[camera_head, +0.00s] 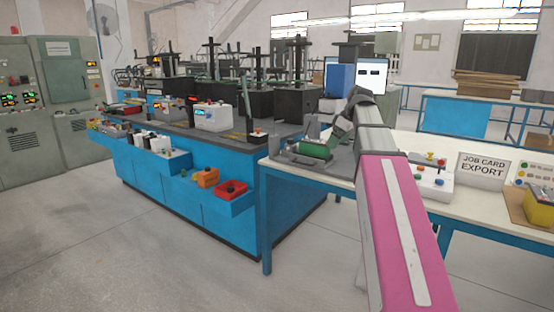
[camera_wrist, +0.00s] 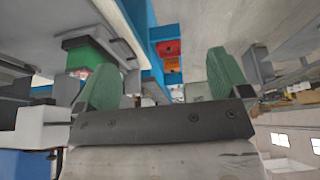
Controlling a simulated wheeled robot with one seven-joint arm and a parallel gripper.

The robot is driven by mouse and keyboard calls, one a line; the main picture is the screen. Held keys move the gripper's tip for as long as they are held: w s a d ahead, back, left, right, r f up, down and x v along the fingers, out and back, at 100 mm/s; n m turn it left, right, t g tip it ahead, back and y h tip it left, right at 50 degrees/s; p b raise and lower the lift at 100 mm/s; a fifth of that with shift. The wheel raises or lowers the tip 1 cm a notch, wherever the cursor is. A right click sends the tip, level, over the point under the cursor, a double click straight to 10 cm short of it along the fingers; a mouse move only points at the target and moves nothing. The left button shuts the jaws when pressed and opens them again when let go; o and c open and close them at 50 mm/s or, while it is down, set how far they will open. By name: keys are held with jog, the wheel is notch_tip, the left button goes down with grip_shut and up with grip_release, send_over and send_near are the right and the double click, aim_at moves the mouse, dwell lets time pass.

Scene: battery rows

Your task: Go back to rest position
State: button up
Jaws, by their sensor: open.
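My gripper (camera_head: 337,132) is at the end of my arm, above the near left corner of the white table (camera_head: 285,181) in the head view. In the wrist view its two green fingers (camera_wrist: 164,75) stand wide apart with nothing held between them. A green part (camera_head: 313,150) rests on a dark base just left of and below my gripper. It also shows in the wrist view (camera_wrist: 88,66), outside the fingers. My pink arm link hides part of the table.
A blue workbench (camera_head: 225,222) with red (camera_head: 231,189) and orange (camera_head: 206,177) bins stands left. Floor at left front is clear.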

jog(key=s+a+f+m+g+h, duration=0.1)
jog(key=s+f+m, duration=0.2)
jog(key=f, duration=0.9)
jog(key=s+a+f+m+h, duration=0.1)
jog(key=s+f+m, duration=0.2)
jog(key=f, duration=1)
jog(key=s+a+f+m+g+h, duration=0.1)
jog(key=s+f+m, duration=0.1)
jog(key=s+f, duration=0.4)
jog(key=s+f+m, duration=0.2)
jog(key=s+f, duration=0.5)
jog(key=f, duration=0.7)
jog(key=shift+a+f+m+g+h, duration=0.3)
jog(key=shift+a+m+g+h, duration=0.1)
